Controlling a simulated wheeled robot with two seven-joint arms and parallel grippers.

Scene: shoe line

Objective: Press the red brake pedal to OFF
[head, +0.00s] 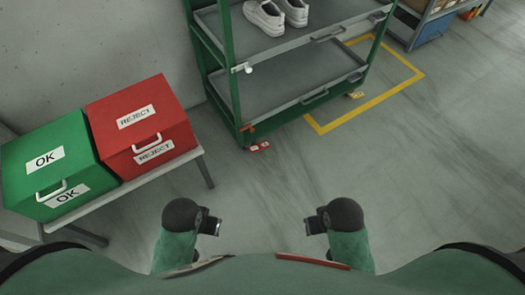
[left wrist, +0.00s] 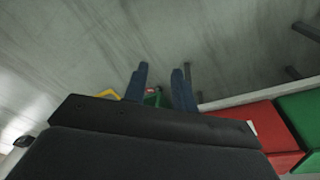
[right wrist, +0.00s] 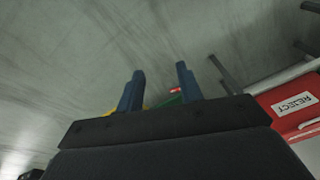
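A green wheeled-looking rack (head: 232,95) stands ahead of me. At its near bottom corner, low by the floor, is a small red piece with white marks (head: 260,147), which looks like the brake pedal; its ON or OFF position is too small to read. An orange-red piece (head: 248,128) sits just above it on the rack's corner. My left gripper (head: 214,226) and my right gripper (head: 312,225) are near my body, well short of the rack. Both are empty, with fingers apart in the left wrist view (left wrist: 160,70) and right wrist view (right wrist: 160,70).
A green OK box (head: 45,165) and a red REJECT box (head: 142,125) stand on a bench (head: 170,172) at the left. White shoes (head: 265,17) rest on the rack's shelf. Yellow floor tape (head: 398,87) runs beside the rack. The floor before the rack is clear.

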